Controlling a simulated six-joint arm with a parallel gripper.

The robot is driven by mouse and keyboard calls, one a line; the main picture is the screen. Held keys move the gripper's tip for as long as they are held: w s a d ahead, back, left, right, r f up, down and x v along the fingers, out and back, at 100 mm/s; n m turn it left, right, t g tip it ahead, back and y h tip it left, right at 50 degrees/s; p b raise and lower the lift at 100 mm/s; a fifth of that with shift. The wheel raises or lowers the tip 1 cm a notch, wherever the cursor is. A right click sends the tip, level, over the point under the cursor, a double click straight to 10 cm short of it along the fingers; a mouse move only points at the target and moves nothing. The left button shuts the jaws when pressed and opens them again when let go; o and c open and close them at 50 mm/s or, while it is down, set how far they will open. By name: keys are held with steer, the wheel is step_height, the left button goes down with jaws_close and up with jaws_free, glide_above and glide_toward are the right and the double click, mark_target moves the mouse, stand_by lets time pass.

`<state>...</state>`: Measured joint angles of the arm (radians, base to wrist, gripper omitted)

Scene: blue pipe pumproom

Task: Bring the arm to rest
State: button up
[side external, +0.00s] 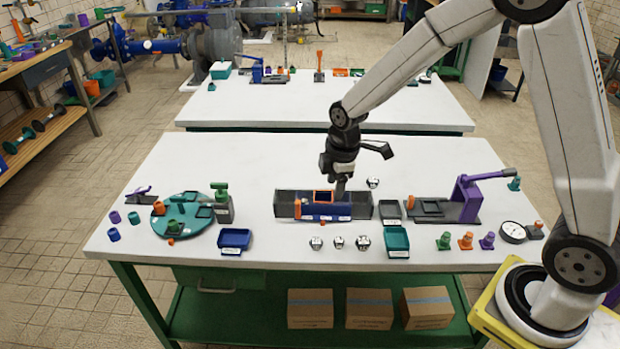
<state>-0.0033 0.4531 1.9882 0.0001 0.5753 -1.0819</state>
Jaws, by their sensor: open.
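My gripper (340,188) points down over the middle of the white table (230,165). It is open, and its fingertips are just above or at the back edge of a dark rack (362,205) with a blue block (325,212) and an orange square frame (324,196) on it. I cannot tell whether the fingers touch the rack. I see nothing held between them. My arm reaches in from the right side of the table.
A teal turntable (165,228) and a blue tray (234,239) are on the left. A teal tray (397,242) and shiny fittings (339,242) lie in front. A purple lever press (468,196), small cones (465,241) and a gauge (512,232) stand right. The table's back left is clear.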

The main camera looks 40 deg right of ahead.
steer(key=s+r+m+t, duration=0.1)
steer(key=s+r+m, duration=0.1)
steer(key=s+m, duration=1)
steer(key=shift+s, duration=1.45)
